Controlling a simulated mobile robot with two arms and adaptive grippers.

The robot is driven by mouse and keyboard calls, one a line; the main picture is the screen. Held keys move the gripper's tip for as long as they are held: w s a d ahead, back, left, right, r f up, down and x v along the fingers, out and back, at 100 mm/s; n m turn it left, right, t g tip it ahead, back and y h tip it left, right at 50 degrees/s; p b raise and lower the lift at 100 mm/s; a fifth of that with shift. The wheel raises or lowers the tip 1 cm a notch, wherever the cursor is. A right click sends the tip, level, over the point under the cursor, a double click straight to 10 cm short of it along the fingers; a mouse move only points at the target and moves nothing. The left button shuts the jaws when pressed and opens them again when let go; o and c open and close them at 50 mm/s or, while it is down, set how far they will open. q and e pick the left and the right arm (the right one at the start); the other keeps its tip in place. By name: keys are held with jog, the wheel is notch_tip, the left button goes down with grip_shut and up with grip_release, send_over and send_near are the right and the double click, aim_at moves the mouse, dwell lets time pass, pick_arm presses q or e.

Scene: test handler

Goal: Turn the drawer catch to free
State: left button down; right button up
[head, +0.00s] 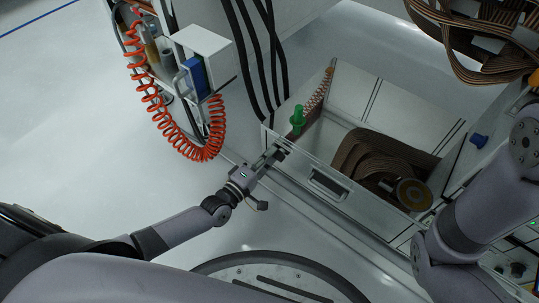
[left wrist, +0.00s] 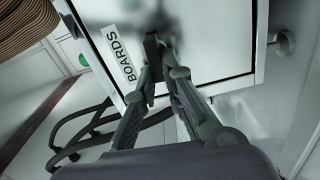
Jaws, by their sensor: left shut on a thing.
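My left gripper (head: 277,154) reaches the upper left end of a white drawer front (head: 358,197) in the head view. In the left wrist view the gripper's fingers (left wrist: 158,72) are closed together on a small dark catch (left wrist: 151,50). The catch stands out from the white drawer front (left wrist: 215,55), beside a label reading BOARDS (left wrist: 121,52). The fingers hide part of the catch, and its exact turn angle is hard to tell. My right arm shows at the right of the head view, but I cannot see its gripper.
The open compartment behind the front holds a brown ribbon cable (head: 375,157). A green knob (head: 297,117) stands near the gripper. A coiled red hose (head: 160,115) and black cables (head: 262,60) hang to the left. Floor (head: 75,110) at left is clear.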

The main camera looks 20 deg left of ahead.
pick_arm(q)
jog(key=shift+n, duration=0.5)
jog(key=c, duration=1.7)
grip_release()
jog(key=shift+f, duration=0.1)
jog(key=v, duration=1.2)
